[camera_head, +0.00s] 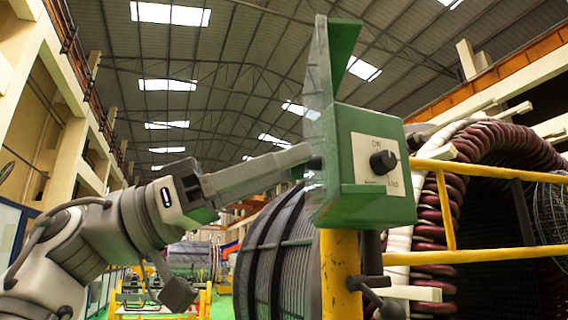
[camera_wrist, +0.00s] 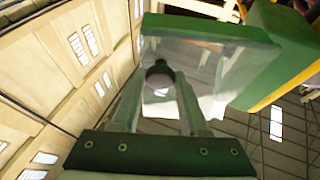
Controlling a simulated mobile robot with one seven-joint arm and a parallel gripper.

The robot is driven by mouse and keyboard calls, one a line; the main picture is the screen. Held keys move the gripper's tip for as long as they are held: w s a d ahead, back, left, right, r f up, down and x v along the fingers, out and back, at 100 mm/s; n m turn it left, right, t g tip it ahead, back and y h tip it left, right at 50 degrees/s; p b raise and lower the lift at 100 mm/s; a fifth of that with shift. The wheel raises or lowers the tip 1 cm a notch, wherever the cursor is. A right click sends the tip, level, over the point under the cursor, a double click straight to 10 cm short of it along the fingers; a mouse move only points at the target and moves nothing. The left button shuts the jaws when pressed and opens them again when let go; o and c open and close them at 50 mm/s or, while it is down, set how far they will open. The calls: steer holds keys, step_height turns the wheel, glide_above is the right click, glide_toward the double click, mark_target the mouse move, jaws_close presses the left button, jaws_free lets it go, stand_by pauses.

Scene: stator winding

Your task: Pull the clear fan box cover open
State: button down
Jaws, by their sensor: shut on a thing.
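The fan box (camera_head: 372,160) is green with a pale front panel and a dark knob (camera_head: 383,162), on a yellow post. Its clear cover (camera_head: 318,110) shows nearly edge-on at the box's left side, rising above the box, with a green part at its top. In the wrist view the clear cover (camera_wrist: 215,75) has a green upper edge. My gripper (camera_head: 307,162) reaches the cover from the left. In the wrist view my gripper (camera_wrist: 160,82) has its fingers on both sides of a dark round handle on the cover and is shut on it. The hinge is not clear.
Yellow railings (camera_head: 480,256) and a large stator with dark red coils (camera_head: 500,150) stand at the right. A dark ribbed drum (camera_head: 275,250) lies behind the post. Open space lies above and left of the box.

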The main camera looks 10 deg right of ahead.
stand_by(0.5)
steer(key=shift+c, duration=2.1)
jaws_free()
steer(key=shift+a, duration=0.1)
steer(key=p+v, duration=0.1)
steer(key=v, duration=1.6)
steer(key=shift+w+a+p, duration=0.2)
steer(key=shift+p, duration=0.1)
steer(key=shift+d, duration=0.1)
